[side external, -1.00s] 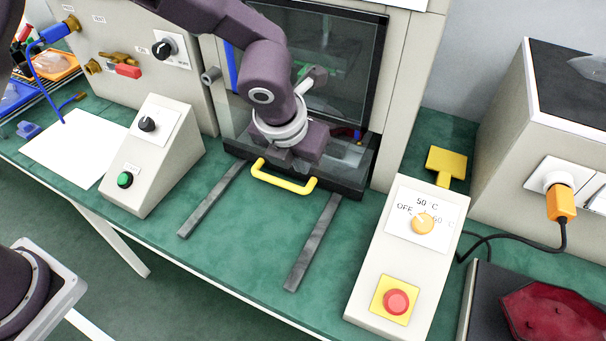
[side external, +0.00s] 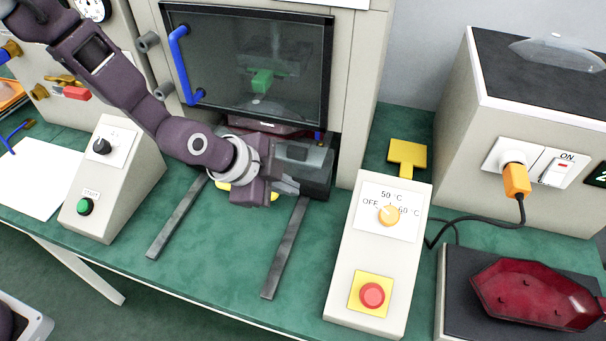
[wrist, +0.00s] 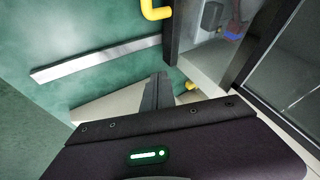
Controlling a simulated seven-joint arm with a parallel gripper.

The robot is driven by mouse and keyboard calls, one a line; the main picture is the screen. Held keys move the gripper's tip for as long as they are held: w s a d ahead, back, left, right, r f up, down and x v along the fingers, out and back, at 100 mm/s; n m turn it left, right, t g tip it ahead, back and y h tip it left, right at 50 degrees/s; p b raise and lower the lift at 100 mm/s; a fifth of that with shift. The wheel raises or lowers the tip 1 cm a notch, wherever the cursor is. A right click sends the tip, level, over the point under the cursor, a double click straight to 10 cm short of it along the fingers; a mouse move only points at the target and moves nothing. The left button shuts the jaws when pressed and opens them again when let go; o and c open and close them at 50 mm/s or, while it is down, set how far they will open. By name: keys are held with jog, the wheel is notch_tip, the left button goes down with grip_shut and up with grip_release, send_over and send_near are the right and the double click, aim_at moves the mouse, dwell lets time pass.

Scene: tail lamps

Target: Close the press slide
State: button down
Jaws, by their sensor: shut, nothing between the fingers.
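The press slide (side external: 318,178) sits at the foot of the press, under its dark window door (side external: 290,60). Its yellow handle is mostly hidden behind my wrist in the side view, with a bit showing at the left (side external: 222,186). The wrist view shows the handle (wrist: 155,10) at the top and the slide's dark front edge (wrist: 172,35). My gripper (side external: 290,187) is shut and empty, low in front of the slide, fingers pointing right. The wrist view shows its fingers (wrist: 158,90) together beside the slide's edge. I cannot tell whether they touch it.
Two grey rails (side external: 280,255) run forward on the green table. A control box with a red button (side external: 372,295) stands right, with a yellow plate (side external: 407,153) behind it. A sloped box with a green button (side external: 85,206) stands left. A red lamp lens (side external: 535,293) lies at the right.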

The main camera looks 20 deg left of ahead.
jog(key=x, duration=0.4)
jog(key=shift+s, duration=0.1)
jog(key=w, duration=0.2)
jog(key=shift+w+a+r, duration=0.1)
jog(key=shift+w+r, duration=0.1)
jog(key=shift+w, duration=0.75)
jog(key=shift+w, duration=0.1)
